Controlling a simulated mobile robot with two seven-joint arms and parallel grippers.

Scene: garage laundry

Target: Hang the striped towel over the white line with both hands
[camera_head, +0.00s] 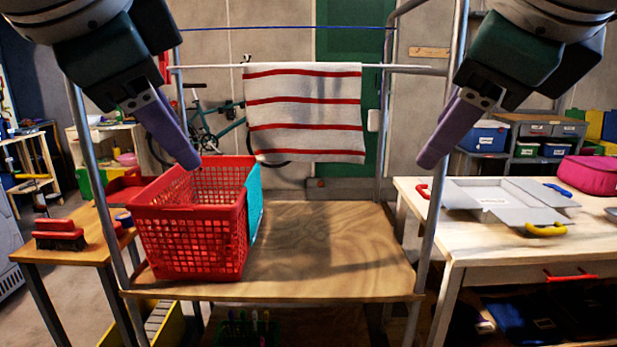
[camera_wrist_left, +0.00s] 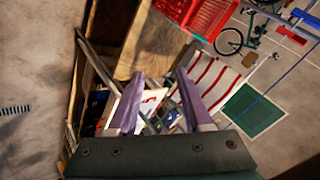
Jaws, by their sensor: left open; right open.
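The striped towel (camera_head: 305,115), white with red stripes, hangs draped over the white line (camera_head: 410,69). Its front face hangs down fairly flat, and its back side is hidden. The towel also shows in the left wrist view (camera_wrist_left: 213,82). My left gripper (camera_head: 188,158) is to the left of the towel, above the red basket, apart from both. Its two purple fingers are spread and empty in the left wrist view (camera_wrist_left: 160,100). My right gripper (camera_head: 430,158) is to the right of the towel, open and empty, touching nothing.
A blue line (camera_head: 285,29) runs above the white one. A red basket (camera_head: 190,235) with a teal cloth (camera_head: 254,195) over its right side stands on the wooden shelf (camera_head: 330,265). The shelf's right part is clear. Metal posts (camera_head: 440,200) flank the frame.

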